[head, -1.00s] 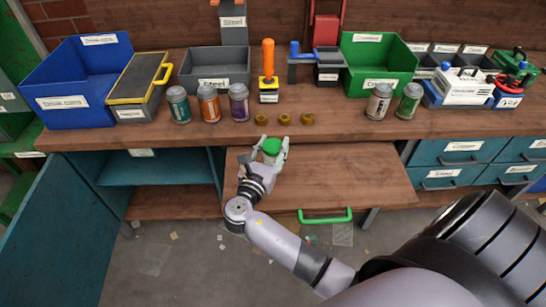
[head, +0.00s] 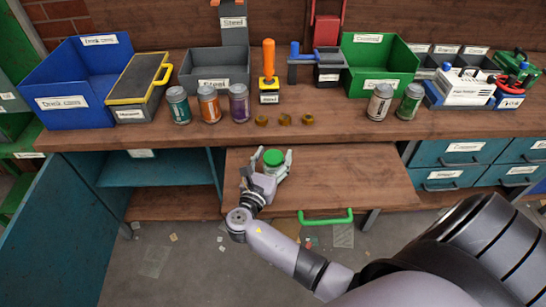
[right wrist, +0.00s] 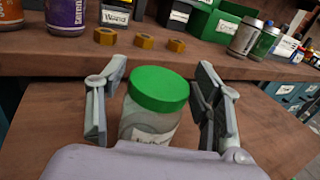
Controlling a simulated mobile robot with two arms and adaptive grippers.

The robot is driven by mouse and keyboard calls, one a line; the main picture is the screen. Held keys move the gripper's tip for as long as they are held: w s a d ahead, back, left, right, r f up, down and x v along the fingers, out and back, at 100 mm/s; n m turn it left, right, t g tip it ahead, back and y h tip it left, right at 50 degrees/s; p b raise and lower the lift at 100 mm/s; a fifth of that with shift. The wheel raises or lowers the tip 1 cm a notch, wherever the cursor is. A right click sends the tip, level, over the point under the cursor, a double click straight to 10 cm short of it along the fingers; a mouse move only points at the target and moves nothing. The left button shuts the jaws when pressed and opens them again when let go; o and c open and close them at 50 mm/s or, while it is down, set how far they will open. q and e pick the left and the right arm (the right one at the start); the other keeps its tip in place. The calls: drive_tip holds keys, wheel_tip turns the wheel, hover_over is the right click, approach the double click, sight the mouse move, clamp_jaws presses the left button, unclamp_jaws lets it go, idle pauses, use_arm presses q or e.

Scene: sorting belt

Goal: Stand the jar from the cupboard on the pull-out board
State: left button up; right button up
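The jar (right wrist: 150,118) is clear glass with a green lid and a pale label. It looks upright over the pull-out board (head: 345,180), near its left side; it also shows in the head view (head: 273,158). Its base is hidden behind my gripper, so I cannot see its contact with the board. My right gripper (right wrist: 158,105) is open around the jar, one finger on each side, with gaps visible between the fingers and the glass. The cupboard (head: 170,168) at the left stands open, its teal door (head: 60,230) swung out. My left gripper is not in view.
Brass nuts (head: 284,119) lie on the bench just behind the board. Teal, orange and purple cans (head: 208,104) stand to their left, two more cans (head: 379,102) to their right. The board's right part is clear. A green handle (head: 325,217) is on its front edge.

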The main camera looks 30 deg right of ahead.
drive_tip(key=shift+r, duration=0.15)
drive_tip(key=b+v, duration=0.1)
drive_tip(key=v, duration=1.1)
idle(0.4)
